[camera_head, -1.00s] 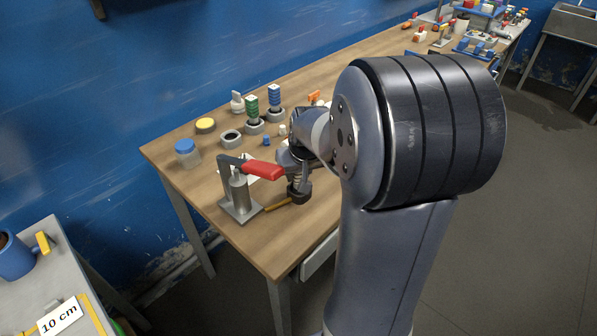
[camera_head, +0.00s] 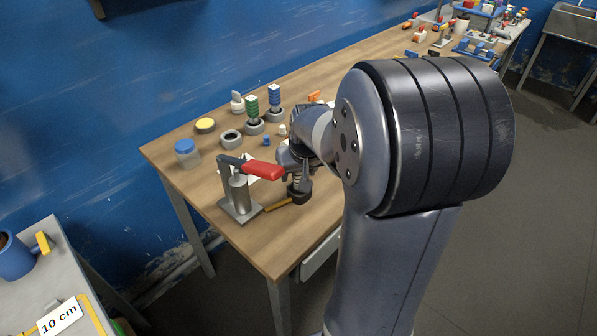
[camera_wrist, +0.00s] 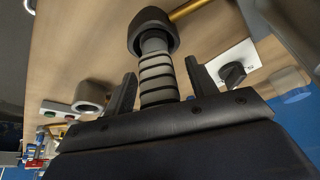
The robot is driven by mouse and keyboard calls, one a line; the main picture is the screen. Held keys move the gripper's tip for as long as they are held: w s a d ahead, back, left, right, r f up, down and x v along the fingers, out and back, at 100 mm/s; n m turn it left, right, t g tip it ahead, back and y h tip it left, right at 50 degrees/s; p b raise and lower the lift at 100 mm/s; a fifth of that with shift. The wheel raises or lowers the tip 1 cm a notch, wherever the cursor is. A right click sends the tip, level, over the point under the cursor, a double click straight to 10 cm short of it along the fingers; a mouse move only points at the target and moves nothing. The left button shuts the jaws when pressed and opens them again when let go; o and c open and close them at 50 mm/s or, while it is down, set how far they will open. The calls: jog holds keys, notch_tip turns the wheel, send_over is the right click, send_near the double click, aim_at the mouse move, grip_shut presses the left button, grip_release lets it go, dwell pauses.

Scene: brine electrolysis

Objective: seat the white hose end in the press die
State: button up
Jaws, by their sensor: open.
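A white-grey hose end (camera_wrist: 157,75) with dark bands lies between the two open fingers of my gripper (camera_wrist: 160,72) in the wrist view. Its far end is at a dark round collar (camera_wrist: 153,32). The fingers stand on both sides of it, and a gap shows at least on the left. In the head view my gripper (camera_head: 293,160) is just right of the press (camera_head: 239,195), which has a red lever handle and a grey cylinder on a metal base. The dark collar (camera_head: 299,196) shows below the gripper. I cannot make out the die clearly.
Green (camera_head: 252,106) and blue (camera_head: 274,95) banded pieces stand in grey round holders behind. A grey ring (camera_head: 231,138), a yellow-topped disc (camera_head: 205,125) and a blue-lidded jar (camera_head: 187,153) stand at the left. A yellow rod (camera_head: 278,206) lies by the collar. A black knob (camera_wrist: 233,73) sits on a white plate.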

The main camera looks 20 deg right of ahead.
jog(key=v, duration=1)
jog(key=x, duration=1.1)
jog(key=shift+s+r, duration=0.1)
jog(key=shift+r, duration=0.35)
